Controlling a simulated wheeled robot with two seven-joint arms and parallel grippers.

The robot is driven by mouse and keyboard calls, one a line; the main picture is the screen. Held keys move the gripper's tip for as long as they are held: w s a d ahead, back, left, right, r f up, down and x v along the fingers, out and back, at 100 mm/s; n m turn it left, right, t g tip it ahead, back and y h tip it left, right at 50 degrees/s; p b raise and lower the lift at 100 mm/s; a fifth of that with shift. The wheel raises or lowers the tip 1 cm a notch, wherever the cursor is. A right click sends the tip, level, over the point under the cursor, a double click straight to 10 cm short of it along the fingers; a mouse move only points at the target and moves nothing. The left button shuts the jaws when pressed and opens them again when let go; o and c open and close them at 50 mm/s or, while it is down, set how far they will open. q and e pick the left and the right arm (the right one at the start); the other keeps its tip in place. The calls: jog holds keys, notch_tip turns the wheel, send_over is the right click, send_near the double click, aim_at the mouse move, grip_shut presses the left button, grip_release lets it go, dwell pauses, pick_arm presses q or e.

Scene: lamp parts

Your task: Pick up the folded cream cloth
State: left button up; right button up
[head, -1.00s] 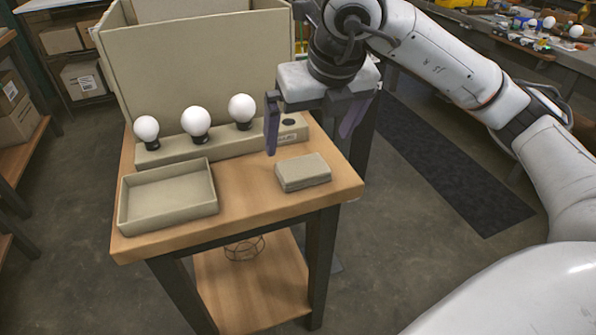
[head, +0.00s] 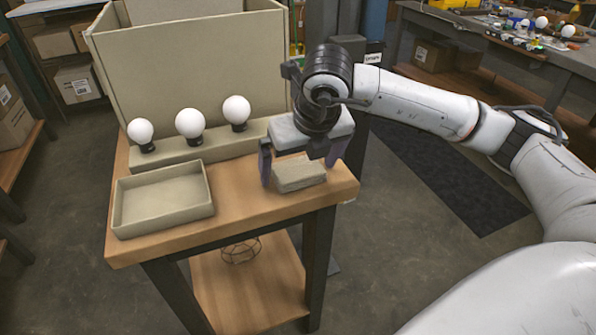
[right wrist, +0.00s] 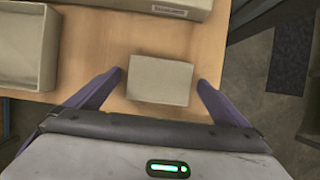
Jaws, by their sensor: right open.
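The folded cream cloth (head: 299,175) lies flat on the wooden table near its right front corner. In the right wrist view the cloth (right wrist: 159,80) sits between the two purple fingers, with a gap on each side. My right gripper (head: 300,172) is open and reaches down over the cloth. In the right wrist view the gripper (right wrist: 160,82) holds nothing, and its fingertips flank the cloth. The gripper body hides the back part of the cloth in the head view. My left gripper is out of view.
A shallow cream tray (head: 163,230) stands left of the cloth. Behind it, several white bulbs, including one bulb (head: 190,123), stand in a holder block (head: 165,157). A tall cream box (head: 195,65) rises at the table's back. Bare tabletop (head: 235,190) separates tray and cloth.

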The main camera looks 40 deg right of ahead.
aim_at(300, 171)
jog(key=c, duration=1.1)
notch_tip(300, 171, up, 10)
jog(key=shift+r+p, duration=0.1)
jog(key=shift+p, duration=0.2)
jog(key=o, duration=0.4)
jog(key=c, duration=0.3)
jog(key=shift+s, duration=0.1)
